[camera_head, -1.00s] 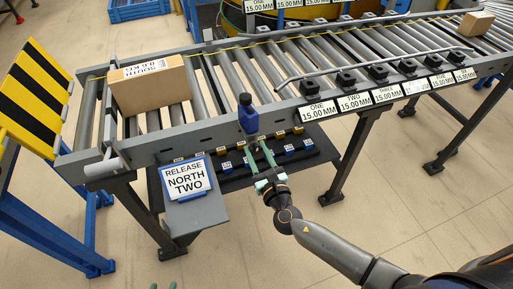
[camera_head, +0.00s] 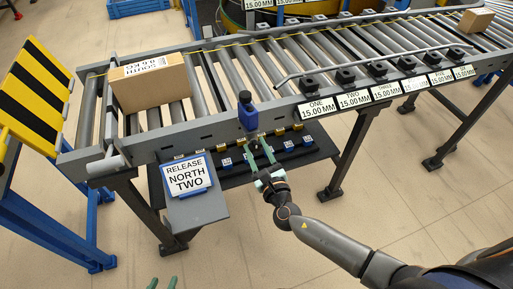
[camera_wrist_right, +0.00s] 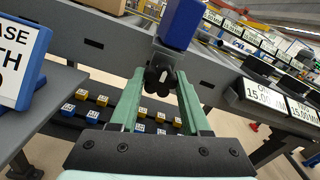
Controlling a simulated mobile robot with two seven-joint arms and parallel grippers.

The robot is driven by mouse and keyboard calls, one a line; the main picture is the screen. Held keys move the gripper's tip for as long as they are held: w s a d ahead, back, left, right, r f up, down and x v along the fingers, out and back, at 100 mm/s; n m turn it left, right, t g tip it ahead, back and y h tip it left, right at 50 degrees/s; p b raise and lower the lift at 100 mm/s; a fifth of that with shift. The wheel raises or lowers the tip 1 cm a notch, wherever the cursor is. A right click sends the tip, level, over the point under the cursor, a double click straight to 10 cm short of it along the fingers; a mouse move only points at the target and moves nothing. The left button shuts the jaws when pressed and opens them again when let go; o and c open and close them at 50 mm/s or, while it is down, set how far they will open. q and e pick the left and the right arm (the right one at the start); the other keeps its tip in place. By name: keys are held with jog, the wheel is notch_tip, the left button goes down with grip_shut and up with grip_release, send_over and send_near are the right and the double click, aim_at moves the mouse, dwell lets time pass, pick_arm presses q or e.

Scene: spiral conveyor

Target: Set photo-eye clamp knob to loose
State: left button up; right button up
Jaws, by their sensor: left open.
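The blue photo-eye (camera_head: 248,117) with a black top is mounted on the conveyor's near side rail. Its black lobed clamp knob (camera_wrist_right: 160,81) shows below the blue body in the right wrist view. My right gripper (camera_head: 262,150) points at the knob from the front; it also shows in the right wrist view (camera_wrist_right: 159,82). Its green fingers are apart, with the knob between or just beyond the tips. A narrow gap seems to show on each side; contact cannot be told. My left gripper (camera_head: 162,283) is open and empty at the bottom edge, only its fingertips showing.
A shelf under the rail (camera_head: 235,176) holds several small blue and yellow labelled blocks. A sign (camera_head: 187,177) reading "RELEASE NORTH TWO" stands left of my right gripper. A cardboard box (camera_head: 150,84) lies on the rollers. Labelled plates (camera_head: 318,107) line the rail to the right.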

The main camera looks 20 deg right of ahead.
jog(key=o, duration=0.4)
jog(key=shift+c, duration=0.2)
jog(key=shift+s, duration=0.1)
jog(key=s, duration=1.2)
jog(key=shift+s+d+b, duration=0.15)
jog(key=shift+d+b, duration=0.05)
jog(key=shift+b, duration=0.15)
jog(key=s+f+n+g+y+p, duration=0.1)
jog(key=s+f+n+g, duration=0.3)
jog(key=n, duration=1.3)
jog(key=s+f+n+g+p, duration=0.1)
jog(key=s+f+n+g, duration=0.3)
jog(key=n, duration=1.3)
jog(key=s+f, duration=0.3)
jog(key=shift+s+d+f+g+y+p, duration=0.2)
jog(key=shift+s+d+g+y+p, duration=0.1)
jog(key=shift+s+d+y, duration=0.1)
